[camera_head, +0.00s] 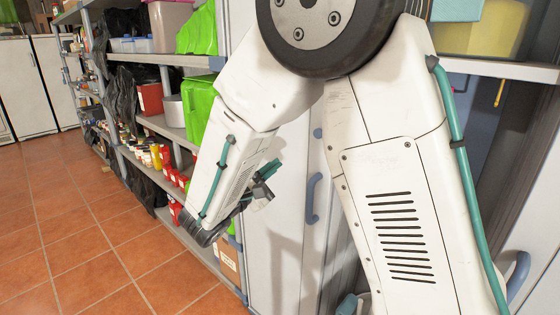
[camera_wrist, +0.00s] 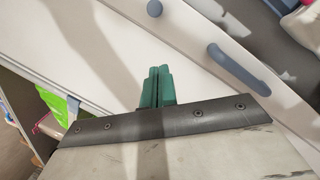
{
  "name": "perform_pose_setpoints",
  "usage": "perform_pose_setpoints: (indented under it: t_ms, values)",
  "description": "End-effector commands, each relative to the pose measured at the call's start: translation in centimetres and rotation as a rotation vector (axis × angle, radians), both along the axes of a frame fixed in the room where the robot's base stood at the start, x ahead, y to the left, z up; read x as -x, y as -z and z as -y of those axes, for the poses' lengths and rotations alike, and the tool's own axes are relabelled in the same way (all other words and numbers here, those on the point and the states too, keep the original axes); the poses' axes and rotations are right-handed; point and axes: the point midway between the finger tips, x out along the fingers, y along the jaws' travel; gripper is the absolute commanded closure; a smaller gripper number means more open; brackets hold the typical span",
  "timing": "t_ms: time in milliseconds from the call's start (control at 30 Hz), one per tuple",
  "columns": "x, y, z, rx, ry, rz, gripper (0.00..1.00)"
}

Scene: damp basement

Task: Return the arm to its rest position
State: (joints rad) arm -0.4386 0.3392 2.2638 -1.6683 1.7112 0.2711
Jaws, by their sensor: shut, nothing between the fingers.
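My arm (camera_head: 395,160) fills the middle and right of the head view, folded at a large dark joint, with its forearm slanting down and left. My gripper (camera_head: 266,180) is at the forearm's lower end, partly hidden, in front of a white cabinet door. In the wrist view, the two green fingers of my gripper (camera_wrist: 159,72) are together with nothing between them. They stand out past a dark metal edge, against the pale cabinet front.
A white cabinet (camera_head: 270,235) with a blue-grey handle (camera_head: 313,198) is close behind my gripper; the handle also shows in the wrist view (camera_wrist: 238,70). Shelves (camera_head: 165,128) with bins, jars and green bags run along the left. The tiled floor (camera_head: 75,235) is open at lower left.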

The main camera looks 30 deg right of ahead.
Motion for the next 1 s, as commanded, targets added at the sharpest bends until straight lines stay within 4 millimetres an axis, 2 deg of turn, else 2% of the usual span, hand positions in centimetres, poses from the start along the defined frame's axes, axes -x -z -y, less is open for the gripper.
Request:
perform_pose_setpoints:
  t_ms: [567, 667, 767, 867, 1000]
  values:
    - [0.1, 0.1, -0.3, 0.0, -0.002, -0.008, 1.0]
    - [0.7, 1.3, 0.1, -0.037, 0.033, -0.056, 1.0]
    - [2.8, 3.3, 1.1, -0.113, 0.116, -0.131, 1.0]
    - [6.3, 4.3, 2.7, -0.254, 0.241, -0.185, 1.0]
    - [12.3, 5.1, 4.7, -0.519, 0.434, -0.212, 1.0]
